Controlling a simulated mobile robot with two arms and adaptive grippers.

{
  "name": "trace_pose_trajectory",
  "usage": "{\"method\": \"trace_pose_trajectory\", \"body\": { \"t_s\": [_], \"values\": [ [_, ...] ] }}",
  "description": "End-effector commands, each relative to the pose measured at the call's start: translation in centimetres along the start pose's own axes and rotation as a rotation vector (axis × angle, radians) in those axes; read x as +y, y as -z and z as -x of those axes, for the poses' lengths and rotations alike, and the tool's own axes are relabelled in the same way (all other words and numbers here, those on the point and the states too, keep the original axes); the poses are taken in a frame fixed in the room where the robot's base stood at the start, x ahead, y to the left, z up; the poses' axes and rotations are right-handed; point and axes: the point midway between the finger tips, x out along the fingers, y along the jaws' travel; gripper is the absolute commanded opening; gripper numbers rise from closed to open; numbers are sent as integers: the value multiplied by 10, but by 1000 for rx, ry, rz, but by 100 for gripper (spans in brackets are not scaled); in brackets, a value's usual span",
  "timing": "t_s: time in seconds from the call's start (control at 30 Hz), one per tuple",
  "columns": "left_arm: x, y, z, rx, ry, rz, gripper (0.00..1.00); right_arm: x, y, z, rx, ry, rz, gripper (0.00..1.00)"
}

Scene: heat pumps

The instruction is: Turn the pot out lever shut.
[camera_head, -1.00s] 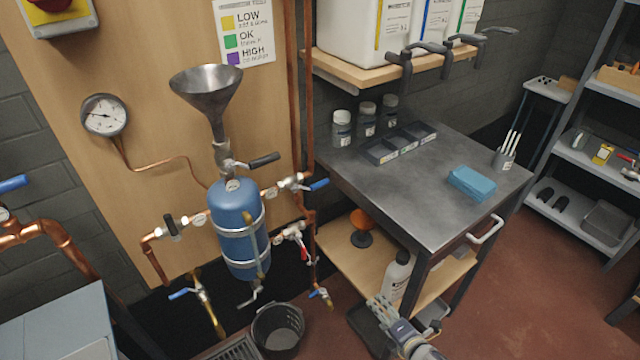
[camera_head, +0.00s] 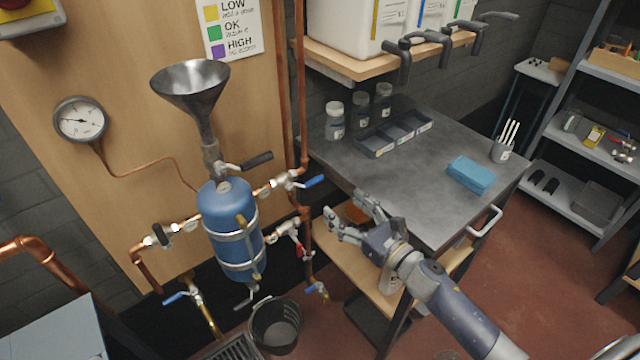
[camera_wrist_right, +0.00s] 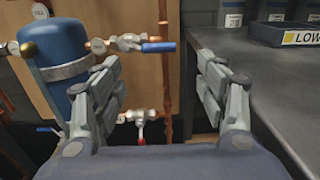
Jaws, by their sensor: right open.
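The blue pot (camera_head: 228,218) stands strapped to the wooden panel under a steel funnel. On its upper right pipe a valve has a blue lever (camera_head: 313,181), roughly in line with the pipe; the right wrist view shows this blue lever (camera_wrist_right: 158,46) too. On the lower right pipe a red lever (camera_head: 298,246) points down; it shows in the right wrist view (camera_wrist_right: 141,133). No label tells which is the pot out lever. My right gripper (camera_head: 346,205) is open and empty, right of both levers and apart from them. My left gripper is not in view.
The metal workbench (camera_head: 430,190) stands close to the right of my right gripper, with a blue block (camera_head: 471,175) on it. A vertical copper pipe (camera_head: 305,230) runs beside the levers. A black-handled lever (camera_head: 257,160) sits below the funnel. A bucket (camera_head: 276,325) stands below.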

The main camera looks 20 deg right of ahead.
Motion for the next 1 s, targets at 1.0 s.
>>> {"method": "trace_pose_trajectory", "body": {
  "t_s": [1.0],
  "values": [
    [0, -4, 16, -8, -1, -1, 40, 0, 0, -98, 1, 1, -5, 64]
  ]
}}
